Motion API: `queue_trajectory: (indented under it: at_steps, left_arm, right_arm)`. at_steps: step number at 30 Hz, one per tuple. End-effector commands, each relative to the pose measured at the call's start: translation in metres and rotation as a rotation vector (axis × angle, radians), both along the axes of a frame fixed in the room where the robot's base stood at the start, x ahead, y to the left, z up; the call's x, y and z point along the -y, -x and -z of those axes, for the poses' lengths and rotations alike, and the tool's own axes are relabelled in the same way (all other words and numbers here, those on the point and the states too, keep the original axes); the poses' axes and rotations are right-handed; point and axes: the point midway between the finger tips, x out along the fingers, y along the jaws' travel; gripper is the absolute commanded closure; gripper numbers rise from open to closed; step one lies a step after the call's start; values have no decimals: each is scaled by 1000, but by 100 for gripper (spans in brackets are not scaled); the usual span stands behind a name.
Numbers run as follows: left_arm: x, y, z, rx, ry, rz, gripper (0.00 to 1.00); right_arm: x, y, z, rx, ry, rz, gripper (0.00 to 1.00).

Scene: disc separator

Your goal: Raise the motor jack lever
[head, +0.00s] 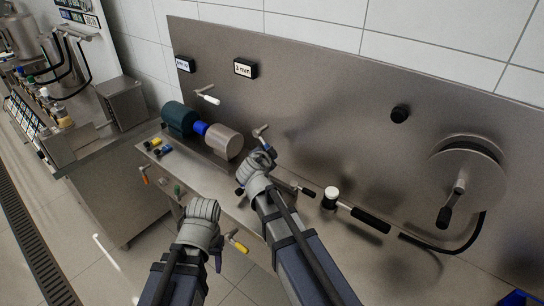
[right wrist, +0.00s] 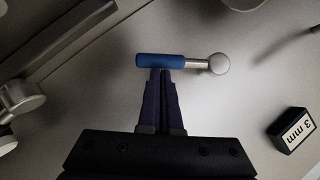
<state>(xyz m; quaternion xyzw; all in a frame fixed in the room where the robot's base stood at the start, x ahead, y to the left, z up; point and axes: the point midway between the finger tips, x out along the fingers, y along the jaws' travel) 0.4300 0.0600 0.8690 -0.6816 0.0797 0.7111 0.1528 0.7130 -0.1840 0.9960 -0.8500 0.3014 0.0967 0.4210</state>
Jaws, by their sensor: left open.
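A lever with a blue grip (right wrist: 160,61) and a round silver end shows in the right wrist view, close to the wall plate. My right gripper (right wrist: 165,76) is shut, its fingertips at the underside of the blue grip, which lies across them rather than between them. Whether they touch is hard to tell. In the head view my right gripper (head: 268,153) is beside the motor assembly and partly hides this lever. My left gripper (head: 217,257) is open, low in front of the bench near a yellow-handled lever (head: 238,243). No label identifies the jack lever.
A teal motor (head: 179,118) and a beige cylinder (head: 224,143) sit on the bench. Other levers include a white-handled one (head: 208,97), an orange one (head: 144,175) and a black-gripped one (head: 370,219). A crank wheel (head: 467,172) is at the right.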

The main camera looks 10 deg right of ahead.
Motion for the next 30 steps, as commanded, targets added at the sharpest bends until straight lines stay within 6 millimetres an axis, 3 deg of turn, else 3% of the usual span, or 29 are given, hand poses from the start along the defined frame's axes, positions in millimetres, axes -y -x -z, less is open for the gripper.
queue_trajectory:
  at_steps: [14, 30]
  left_arm:
    - [0, 0, 53, 0, 0, 0, 50]
    - [0, 0, 64, 0, 0, 0, 50]
  right_arm:
    - [-5, -7, 29, 211, -164, 1, 100]
    - [-14, -18, 38, 224, -175, 0, 100]
